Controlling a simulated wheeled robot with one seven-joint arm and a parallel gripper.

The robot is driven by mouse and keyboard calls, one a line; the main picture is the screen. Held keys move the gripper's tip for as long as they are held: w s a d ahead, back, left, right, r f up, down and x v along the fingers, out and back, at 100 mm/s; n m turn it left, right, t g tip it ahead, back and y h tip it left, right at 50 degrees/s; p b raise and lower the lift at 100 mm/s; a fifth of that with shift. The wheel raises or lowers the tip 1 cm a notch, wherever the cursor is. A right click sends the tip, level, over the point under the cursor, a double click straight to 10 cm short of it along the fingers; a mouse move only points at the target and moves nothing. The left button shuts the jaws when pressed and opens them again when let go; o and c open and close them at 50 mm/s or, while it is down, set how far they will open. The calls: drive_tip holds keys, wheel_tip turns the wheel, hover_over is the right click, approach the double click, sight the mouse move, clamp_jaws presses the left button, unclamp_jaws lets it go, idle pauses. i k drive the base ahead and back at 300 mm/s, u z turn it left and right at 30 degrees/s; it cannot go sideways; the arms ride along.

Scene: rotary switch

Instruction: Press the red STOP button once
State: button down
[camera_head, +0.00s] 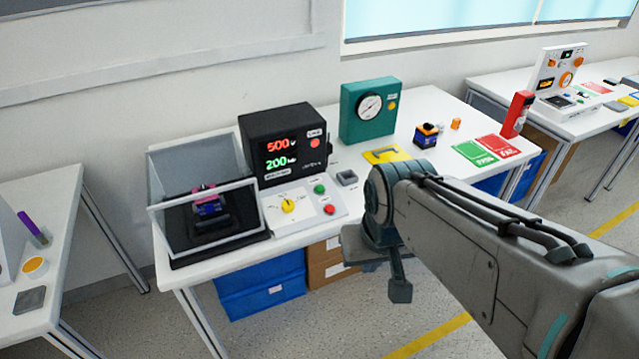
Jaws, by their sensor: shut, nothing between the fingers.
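The red button (329,209) sits on the white sloped control panel (296,212) near the table's front edge. Its label is too small to read. A green button (319,189) is just behind it, and a yellow rotary knob (288,205) is to its left. My gripper (400,288) hangs to the right of the panel, in front of the table edge and apart from the red button. Its fingers look shut and hold nothing. Nothing hides the red button.
A clear-walled box (205,205) stands left of the panel. A black display unit (287,143) with a red lamp is behind it. A teal gauge box (369,112) stands further back. My arm covers the table's right front.

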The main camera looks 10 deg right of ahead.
sight(329, 209)
drive_tip(key=k, duration=0.5)
drive_tip(key=u, duration=1.4)
drive_tip(key=i, duration=1)
drive_tip(key=z, duration=2.1)
